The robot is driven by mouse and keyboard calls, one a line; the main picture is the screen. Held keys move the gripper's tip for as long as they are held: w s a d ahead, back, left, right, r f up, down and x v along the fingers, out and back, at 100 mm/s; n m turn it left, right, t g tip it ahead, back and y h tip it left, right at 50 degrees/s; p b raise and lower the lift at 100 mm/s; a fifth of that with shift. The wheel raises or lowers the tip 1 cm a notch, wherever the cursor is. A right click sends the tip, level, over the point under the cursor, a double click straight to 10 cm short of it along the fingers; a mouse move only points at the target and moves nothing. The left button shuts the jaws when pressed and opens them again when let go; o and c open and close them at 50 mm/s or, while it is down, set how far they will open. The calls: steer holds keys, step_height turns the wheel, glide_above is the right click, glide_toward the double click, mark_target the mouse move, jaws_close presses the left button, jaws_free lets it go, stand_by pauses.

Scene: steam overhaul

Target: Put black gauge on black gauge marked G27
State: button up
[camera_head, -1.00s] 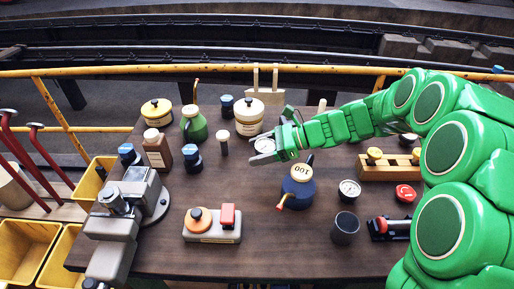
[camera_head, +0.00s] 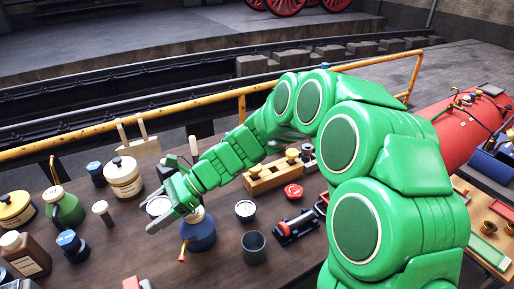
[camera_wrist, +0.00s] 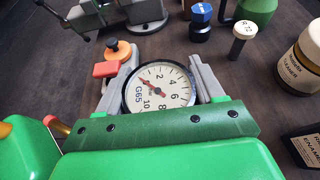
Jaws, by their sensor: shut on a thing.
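My gripper (camera_head: 157,210) is shut on a black-rimmed gauge with a white dial (camera_head: 159,205), held above the table beside the blue pot. In the wrist view the gauge (camera_wrist: 159,88) sits between the two grey fingers and its dial reads G65. A second round gauge with a white face and dark rim (camera_head: 245,209) lies face up on the table, right of my gripper. Its marking is too small to read. No mark G27 is legible in any view.
The blue pot with a red spout tip (camera_head: 198,232) stands close under my gripper. A dark cup (camera_head: 254,246), a red button (camera_head: 293,191) and a wooden block with brass knobs (camera_head: 272,176) surround the second gauge. A red tank (camera_head: 470,125) is at right.

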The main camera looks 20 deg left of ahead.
steer(key=w+d+r+m+t+y, duration=0.15)
steer(key=w+d+m+t, duration=0.3)
steer(key=w+d, duration=0.6)
steer(key=w+d+r+m+t+y, duration=0.15)
steer(key=w+d+m+t, duration=0.3)
steer(key=w, duration=1.15)
steer(key=w+d+r+m+t, duration=0.2)
steer(key=w+d+m+t, duration=0.35)
steer(key=w, duration=0.85)
steer(key=shift+n, duration=0.45)
steer(key=w+f, duration=0.2)
steer(key=w, duration=0.1)
steer(key=w+f, duration=0.2)
steer(key=w, duration=0.2)
steer(key=w+a+f, duration=0.1)
steer(key=w+f, duration=0.2)
steer(key=w, duration=0.1)
steer(key=shift+f, duration=0.1)
steer(key=shift+w+a+f, duration=0.25)
steer(key=shift+w+f, duration=0.4)
steer(key=shift+f, duration=0.25)
steer(key=shift+w+a+f, duration=0.15)
steer(key=shift+w+f, duration=0.15)
steer(key=shift+f, duration=0.05)
steer(key=shift+f+t, duration=0.25)
steer(key=shift+f, duration=1.25)
